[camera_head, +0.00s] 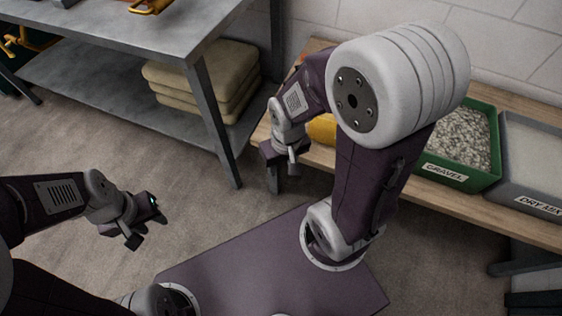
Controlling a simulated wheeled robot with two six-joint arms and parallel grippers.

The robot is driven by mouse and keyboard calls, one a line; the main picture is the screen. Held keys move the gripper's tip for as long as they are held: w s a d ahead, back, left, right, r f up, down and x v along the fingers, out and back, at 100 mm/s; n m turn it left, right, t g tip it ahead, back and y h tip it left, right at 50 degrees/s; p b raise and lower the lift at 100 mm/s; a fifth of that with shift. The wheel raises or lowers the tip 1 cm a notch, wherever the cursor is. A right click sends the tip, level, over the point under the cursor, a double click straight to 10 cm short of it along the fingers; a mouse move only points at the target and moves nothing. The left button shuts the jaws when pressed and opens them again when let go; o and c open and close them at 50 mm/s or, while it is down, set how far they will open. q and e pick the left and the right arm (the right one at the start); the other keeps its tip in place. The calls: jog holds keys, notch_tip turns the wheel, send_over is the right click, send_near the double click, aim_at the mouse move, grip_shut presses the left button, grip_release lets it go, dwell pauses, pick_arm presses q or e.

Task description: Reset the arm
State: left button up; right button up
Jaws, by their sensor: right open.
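My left gripper (147,229) is at the left, over the bare floor. Its two fingers stand apart with nothing between them. My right gripper (284,165) hangs near the middle, in front of the wooden bench's left end. It is open and I see nothing held in it. My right arm is bent, with its large pale joint high in the view and hiding part of the bench behind it. Neither gripper visibly touches anything.
A grey metal workbench (125,32) stands at upper left, with stacked tan sacks (205,75) on its lower shelf. The wooden bench (520,228) at right holds a green gravel bin (458,178) and a grey dry mix bin (532,165). Floor at left is clear.

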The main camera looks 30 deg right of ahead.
notch_tip(320, 180, up, 28)
jog(key=p, duration=2.7)
jog(key=shift+f+p, duration=0.15)
jog(key=shift+p, duration=0.2)
